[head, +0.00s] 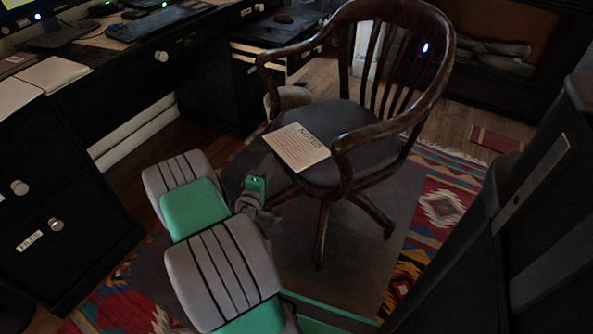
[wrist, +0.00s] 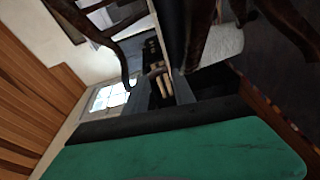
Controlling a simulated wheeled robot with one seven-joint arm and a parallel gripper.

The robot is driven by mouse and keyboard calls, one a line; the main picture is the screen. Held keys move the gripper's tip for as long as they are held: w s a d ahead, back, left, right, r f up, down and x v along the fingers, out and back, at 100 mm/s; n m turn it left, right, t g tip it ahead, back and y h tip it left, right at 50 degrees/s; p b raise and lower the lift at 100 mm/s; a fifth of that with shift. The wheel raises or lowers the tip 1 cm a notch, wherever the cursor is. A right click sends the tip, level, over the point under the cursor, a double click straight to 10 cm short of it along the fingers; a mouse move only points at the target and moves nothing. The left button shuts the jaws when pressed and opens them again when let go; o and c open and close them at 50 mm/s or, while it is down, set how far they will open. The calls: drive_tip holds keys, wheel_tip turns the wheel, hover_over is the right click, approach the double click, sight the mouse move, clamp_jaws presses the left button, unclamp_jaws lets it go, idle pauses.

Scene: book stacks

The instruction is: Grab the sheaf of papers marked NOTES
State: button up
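The sheaf marked NOTES (head: 297,147) is a cream, lined block lying flat on the dark seat of a wooden armchair (head: 345,128), at the seat's left front edge. My gripper (head: 268,172) is low beside the seat, just left of and below the sheaf in the head view, and looks apart from it. In the wrist view two grey fingers of my gripper (wrist: 162,88) stand apart with a gap between them and nothing clearly held. I cannot make out the sheaf in the wrist view.
The chair's curved armrest (head: 372,138) rises right of the sheaf. A dark desk (head: 90,85) with drawers and papers (head: 55,73) stands on the left. A patterned rug (head: 440,210) lies under the chair. A dark piece of furniture (head: 530,230) fills the right foreground.

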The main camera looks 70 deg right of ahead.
sight(297, 145)
drive_tip(key=shift+n+t, duration=0.3)
drive_tip(key=shift+n, duration=0.3)
drive_tip(key=d, duration=0.2)
drive_tip(key=d+f, duration=0.1)
drive_tip(key=d, duration=0.1)
drive_tip(key=d+f, duration=0.1)
drive_tip(key=d, duration=0.2)
drive_tip(key=shift+w+b, duration=0.1)
drive_tip(key=shift+b, duration=0.3)
drive_tip(key=shift+w+d, duration=0.15)
drive_tip(key=shift+d, duration=0.15)
drive_tip(key=shift+c, duration=0.4)
clamp_jaws()
